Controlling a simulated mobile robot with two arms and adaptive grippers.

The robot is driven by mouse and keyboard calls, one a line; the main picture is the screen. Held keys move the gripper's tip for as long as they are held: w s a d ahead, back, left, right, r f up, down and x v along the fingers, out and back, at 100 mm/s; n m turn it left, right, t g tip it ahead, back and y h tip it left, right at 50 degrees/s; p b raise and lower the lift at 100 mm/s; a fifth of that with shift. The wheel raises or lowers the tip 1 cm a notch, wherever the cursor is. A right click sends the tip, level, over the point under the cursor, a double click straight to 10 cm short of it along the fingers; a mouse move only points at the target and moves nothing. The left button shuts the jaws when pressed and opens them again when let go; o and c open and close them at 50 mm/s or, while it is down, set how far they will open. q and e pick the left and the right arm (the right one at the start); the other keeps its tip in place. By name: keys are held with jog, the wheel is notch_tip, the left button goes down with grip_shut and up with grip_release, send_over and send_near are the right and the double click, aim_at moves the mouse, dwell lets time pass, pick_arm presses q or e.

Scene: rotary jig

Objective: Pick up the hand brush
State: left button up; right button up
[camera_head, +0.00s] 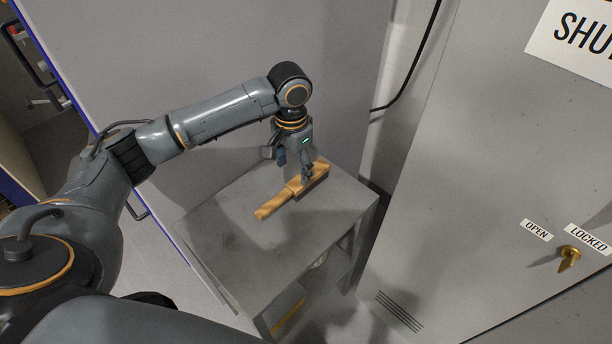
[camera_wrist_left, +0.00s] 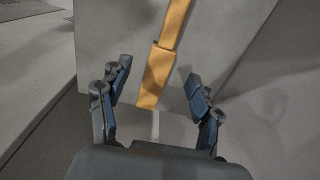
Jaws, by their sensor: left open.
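The hand brush (camera_head: 273,206) lies on top of a small grey table (camera_head: 225,225) in the head view. It has a light wooden handle pointing to the lower left and a wooden head with dark bristles at the right. My left gripper (camera_head: 294,169) points down above the head end of the brush. In the left wrist view the brush (camera_wrist_left: 155,80) appears between the two spread fingers of the left gripper (camera_wrist_left: 158,85). The fingers are open, and I see a gap on both sides of the wood. Contact cannot be told. My right gripper is in neither view.
A tall grey cabinet (camera_head: 440,190) with a brass latch (camera_head: 569,257) stands right of the table. A grey panel (camera_head: 210,60) rises behind the table. The tabletop left of the brush is bare. A yellow item (camera_head: 288,308) shows below the tabletop.

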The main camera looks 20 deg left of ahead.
aim_at(294, 185)
pick_arm(q)
notch_tip(294, 185, down, 3)
jog(key=shift+a+f, duration=0.1)
jog(key=shift+a, duration=0.05)
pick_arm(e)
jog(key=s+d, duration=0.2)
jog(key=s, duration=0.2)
pick_arm(q)
jog(key=f, duration=0.3)
jog(key=shift+w+f+p, duration=0.1)
jog(key=shift+w+p, duration=0.1)
jog(key=shift+p, duration=0.2)
notch_tip(294, 185, down, 2)
jog(key=shift+f, duration=0.2)
jog(key=shift+w+f, duration=0.1)
jog(key=shift+f, duration=0.25)
jog(key=shift+c, duration=0.4)
jog(key=c, duration=1.1)
grip_shut()
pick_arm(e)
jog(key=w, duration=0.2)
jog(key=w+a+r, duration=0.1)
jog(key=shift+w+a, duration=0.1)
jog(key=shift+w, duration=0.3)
